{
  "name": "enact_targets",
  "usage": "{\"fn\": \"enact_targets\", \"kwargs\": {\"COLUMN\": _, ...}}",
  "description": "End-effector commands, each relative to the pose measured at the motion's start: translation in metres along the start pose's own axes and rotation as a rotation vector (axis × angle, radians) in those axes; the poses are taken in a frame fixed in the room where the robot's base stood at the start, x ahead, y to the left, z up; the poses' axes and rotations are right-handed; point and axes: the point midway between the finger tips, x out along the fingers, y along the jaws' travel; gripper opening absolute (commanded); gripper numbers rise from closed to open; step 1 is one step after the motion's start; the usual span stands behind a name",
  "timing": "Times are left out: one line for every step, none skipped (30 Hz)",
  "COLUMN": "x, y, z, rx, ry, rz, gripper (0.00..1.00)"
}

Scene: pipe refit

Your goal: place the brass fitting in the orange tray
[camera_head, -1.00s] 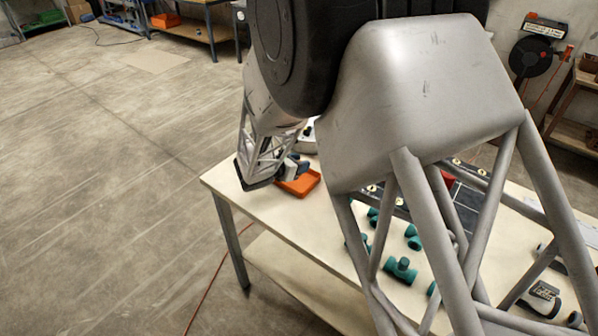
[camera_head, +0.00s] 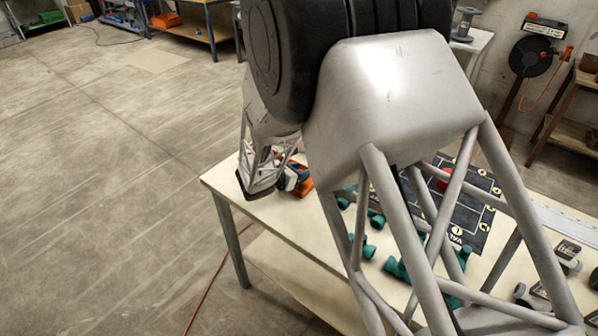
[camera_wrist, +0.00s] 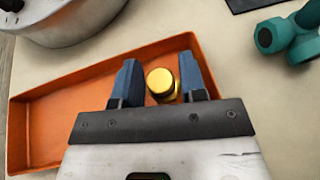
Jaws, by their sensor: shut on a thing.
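In the wrist view the brass fitting (camera_wrist: 161,84) shows as a round gold end between the two blue fingers of my gripper (camera_wrist: 158,82). The gripper is shut on it. The orange tray (camera_wrist: 60,96) lies beneath, and the fitting appears over the tray's right part; its height above the tray floor cannot be told. In the head view my gripper (camera_head: 290,180) is at the left end of the table, and part of the orange tray (camera_head: 303,189) shows beside it. The fitting is hidden in that view.
Teal pipe fittings (camera_head: 362,247) lie on the table (camera_head: 275,222), right of the tray. A dark mat (camera_head: 468,222) lies farther right. A round metal vessel (camera_wrist: 65,22) stands close beyond the tray in the wrist view.

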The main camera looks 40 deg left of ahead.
Motion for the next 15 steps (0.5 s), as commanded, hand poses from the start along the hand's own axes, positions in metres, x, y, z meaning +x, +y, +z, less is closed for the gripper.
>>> {"fn": "enact_targets", "kwargs": {"x": 0.0002, "y": 0.0, "z": -0.0004, "rx": 0.0, "ry": 0.0, "rz": 0.0, "gripper": 0.41}}
{"fn": "enact_targets", "kwargs": {"x": 0.0002, "y": 0.0, "z": -0.0003, "rx": 0.0, "ry": 0.0, "rz": 0.0, "gripper": 0.46}}
{"fn": "enact_targets", "kwargs": {"x": 0.0002, "y": 0.0, "z": -0.0003, "rx": 0.0, "ry": 0.0, "rz": 0.0, "gripper": 0.52}}
{"fn": "enact_targets", "kwargs": {"x": 0.0002, "y": 0.0, "z": -0.0003, "rx": 0.0, "ry": 0.0, "rz": 0.0, "gripper": 0.57}}
{"fn": "enact_targets", "kwargs": {"x": 0.0002, "y": 0.0, "z": -0.0003, "rx": 0.0, "ry": 0.0, "rz": 0.0, "gripper": 0.61}}
{"fn": "enact_targets", "kwargs": {"x": 0.0002, "y": 0.0, "z": -0.0003, "rx": 0.0, "ry": 0.0, "rz": 0.0, "gripper": 0.64}}
{"fn": "enact_targets", "kwargs": {"x": 0.0002, "y": 0.0, "z": -0.0003, "rx": 0.0, "ry": 0.0, "rz": 0.0, "gripper": 0.64}}
{"fn": "enact_targets", "kwargs": {"x": 0.0002, "y": 0.0, "z": -0.0003, "rx": 0.0, "ry": 0.0, "rz": 0.0, "gripper": 0.64}}
{"fn": "enact_targets", "kwargs": {"x": 0.0001, "y": 0.0, "z": -0.0003, "rx": 0.0, "ry": 0.0, "rz": 0.0, "gripper": 0.64}}
{"fn": "enact_targets", "kwargs": {"x": 0.0001, "y": 0.0001, "z": -0.0002, "rx": 0.0, "ry": 0.0, "rz": 0.0, "gripper": 0.64}}
{"fn": "enact_targets", "kwargs": {"x": 0.0001, "y": 0.0001, "z": -0.0002, "rx": 0.0, "ry": 0.0, "rz": 0.0, "gripper": 0.64}}
{"fn": "enact_targets", "kwargs": {"x": 0.0001, "y": 0.0001, "z": -0.0002, "rx": 0.0, "ry": 0.0, "rz": 0.0, "gripper": 0.64}}
{"fn": "enact_targets", "kwargs": {"x": 0.0001, "y": 0.0001, "z": -0.0002, "rx": 0.0, "ry": 0.0, "rz": 0.0, "gripper": 0.64}}
{"fn": "enact_targets", "kwargs": {"x": 0.0, "y": 0.0001, "z": 0.0, "rx": 0.0, "ry": 0.0, "rz": 0.0, "gripper": 0.64}}
{"fn": "enact_targets", "kwargs": {"x": -0.0001, "y": 0.0001, "z": 0.0004, "rx": 0.0, "ry": 0.0, "rz": 0.0, "gripper": 0.64}}
